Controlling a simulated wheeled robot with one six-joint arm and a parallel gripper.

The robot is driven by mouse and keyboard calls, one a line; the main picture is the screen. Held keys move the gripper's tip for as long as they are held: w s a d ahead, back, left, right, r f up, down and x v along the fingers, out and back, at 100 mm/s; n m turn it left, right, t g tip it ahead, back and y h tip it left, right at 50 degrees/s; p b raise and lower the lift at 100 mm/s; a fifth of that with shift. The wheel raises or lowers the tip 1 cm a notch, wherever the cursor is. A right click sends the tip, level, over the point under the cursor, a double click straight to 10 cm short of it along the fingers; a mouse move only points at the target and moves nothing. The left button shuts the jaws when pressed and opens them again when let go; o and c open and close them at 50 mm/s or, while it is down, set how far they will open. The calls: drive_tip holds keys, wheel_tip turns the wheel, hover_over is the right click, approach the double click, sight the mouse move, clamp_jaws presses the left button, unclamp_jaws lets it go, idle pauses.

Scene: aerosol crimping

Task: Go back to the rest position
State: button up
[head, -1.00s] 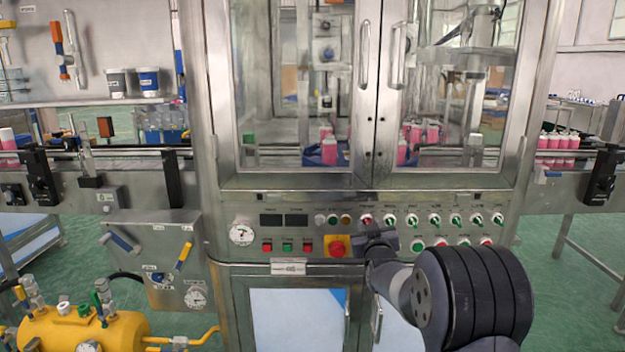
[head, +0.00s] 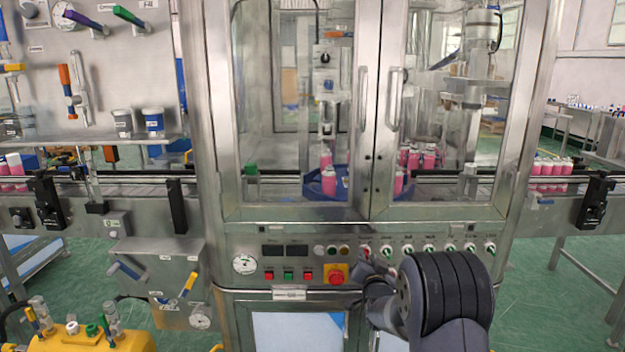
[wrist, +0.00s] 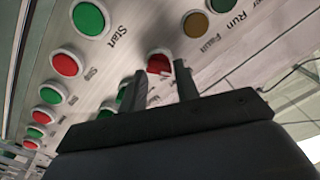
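My gripper (head: 374,263) is in front of the machine's control panel (head: 225,244), just right of the red emergency stop (head: 335,274) on its yellow plate. In the wrist view, the two dark fingers of my gripper (wrist: 161,80) stand apart with a gap between them, and I see nothing held. A red selector knob (wrist: 159,63) shows beyond the fingertips, between them in the picture. I cannot tell how far off it is. The gripper partly covers the row of switches in the head view.
Glass doors with vertical handles (head: 395,100) stand above the panel. A conveyor (head: 120,190) runs at left, with pink cans (head: 552,172) at right. A yellow tank (head: 95,338) is at lower left. Green floor (head: 545,290) is open at right.

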drive_tip(key=s+b, duration=0.1)
drive_tip(key=s, duration=0.7)
drive_tip(key=shift+s, duration=0.25)
drive_tip(key=shift+b, duration=0.3)
